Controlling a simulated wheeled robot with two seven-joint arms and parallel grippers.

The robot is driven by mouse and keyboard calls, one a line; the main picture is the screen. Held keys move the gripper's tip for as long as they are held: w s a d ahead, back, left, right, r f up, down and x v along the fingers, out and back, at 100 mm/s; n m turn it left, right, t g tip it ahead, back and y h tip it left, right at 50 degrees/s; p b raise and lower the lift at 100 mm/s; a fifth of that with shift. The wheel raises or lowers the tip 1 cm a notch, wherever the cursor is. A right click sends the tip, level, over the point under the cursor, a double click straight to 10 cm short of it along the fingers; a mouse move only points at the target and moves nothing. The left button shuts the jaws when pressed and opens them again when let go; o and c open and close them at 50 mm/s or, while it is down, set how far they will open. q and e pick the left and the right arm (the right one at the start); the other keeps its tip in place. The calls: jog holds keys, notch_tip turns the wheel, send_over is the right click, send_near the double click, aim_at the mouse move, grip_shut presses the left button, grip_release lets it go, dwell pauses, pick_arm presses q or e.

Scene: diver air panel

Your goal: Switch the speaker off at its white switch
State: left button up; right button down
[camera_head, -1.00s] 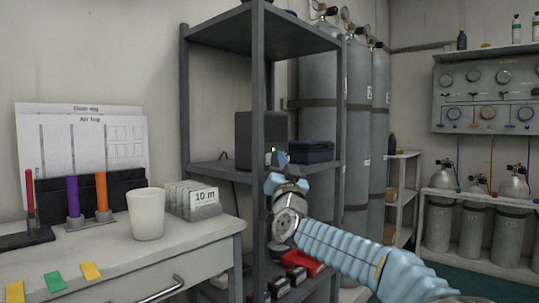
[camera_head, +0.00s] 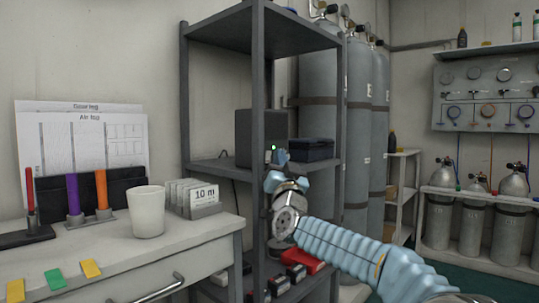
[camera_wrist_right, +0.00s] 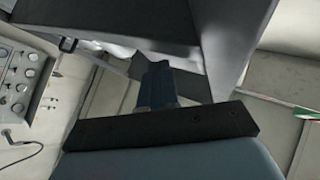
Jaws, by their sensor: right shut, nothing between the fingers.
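The speaker (camera_head: 252,138) is a dark box on the middle shelf of the grey rack. A small green light (camera_head: 274,147) glows low on its front. I cannot make out the white switch; my right gripper stands in front of the speaker's lower front and may hide it. My right gripper (camera_head: 281,157) is shut and empty, its tips close to the speaker's front just below the light. I cannot tell whether they touch it. In the right wrist view the shut dark fingers (camera_wrist_right: 157,84) point toward large grey surfaces. My left gripper is not in view.
A dark blue case (camera_head: 312,150) sits right of the speaker on the same shelf. The rack's front post (camera_head: 259,80) stands close to my gripper. Red and dark items lie on the shelf below. A white cup (camera_head: 147,212) stands on the desk at left.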

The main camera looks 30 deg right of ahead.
dwell(0.8)
jog(key=shift+w+a+r, duration=0.1)
jog(key=shift+w+a, duration=0.1)
jog(key=shift+w, duration=0.2)
jog(key=shift+w+a+p, duration=0.1)
jog(key=shift+w+p, duration=0.15)
jog(key=shift+p, duration=0.05)
dwell(0.4)
dwell(0.4)
jog(key=shift+s+d+b, duration=0.3)
jog(key=shift+s+b, duration=0.35)
jog(key=shift+b, duration=0.05)
jog(key=s+b, duration=0.1)
jog(key=s+d+b, duration=0.1)
jog(key=s, duration=0.1)
jog(key=s+d+b, duration=0.1)
jog(key=b, duration=0.1)
jog(key=shift+s+f, duration=0.3)
jog(key=shift+f, duration=0.1)
